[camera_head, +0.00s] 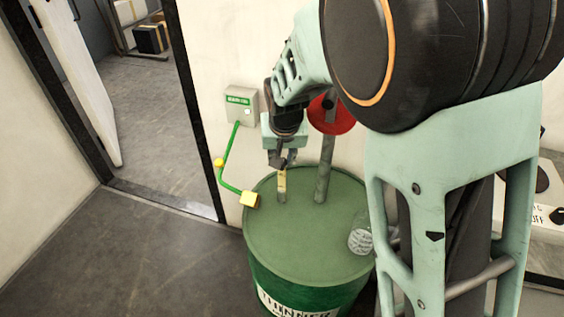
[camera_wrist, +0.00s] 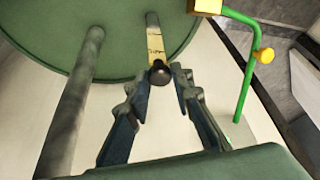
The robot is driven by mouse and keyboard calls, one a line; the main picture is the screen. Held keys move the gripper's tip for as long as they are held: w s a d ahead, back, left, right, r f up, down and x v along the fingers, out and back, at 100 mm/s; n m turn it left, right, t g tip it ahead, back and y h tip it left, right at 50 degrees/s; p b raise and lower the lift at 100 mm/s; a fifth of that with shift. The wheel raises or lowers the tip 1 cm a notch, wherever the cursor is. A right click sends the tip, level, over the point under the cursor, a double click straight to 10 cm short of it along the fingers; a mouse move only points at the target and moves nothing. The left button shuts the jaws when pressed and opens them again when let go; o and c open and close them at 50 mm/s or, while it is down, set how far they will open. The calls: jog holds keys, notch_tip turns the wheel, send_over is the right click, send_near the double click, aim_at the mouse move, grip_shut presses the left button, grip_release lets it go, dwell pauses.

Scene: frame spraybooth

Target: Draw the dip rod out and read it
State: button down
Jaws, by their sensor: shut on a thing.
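The dip rod (camera_head: 281,181) is a flat yellowish strip standing upright in a short fitting (camera_head: 282,196) on the lid of the green drum (camera_head: 300,243). In the wrist view the rod (camera_wrist: 155,44) shows dark marks, too small to read, and a round black knob (camera_wrist: 160,73) at its top. My gripper (camera_head: 281,163) is above the lid, shut on the top of the rod. In the wrist view its two fingers (camera_wrist: 162,88) flank the knob. The rod's lower end is hidden in the drum.
A grey pipe (camera_head: 325,165) rises from the lid beside the rod, with a red disc (camera_head: 331,115) behind. A green cable (camera_head: 228,160) links a wall box (camera_head: 241,105) to a yellow clamp (camera_head: 250,199) on the rim. A clear container (camera_head: 360,238) is at the lid's right.

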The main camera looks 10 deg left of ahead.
notch_tip(320, 180, up, 21)
jog(key=p, duration=1.2)
jog(key=shift+r, duration=0.2)
jog(key=c, duration=1.7)
grip_release()
jog(key=v, duration=1.2)
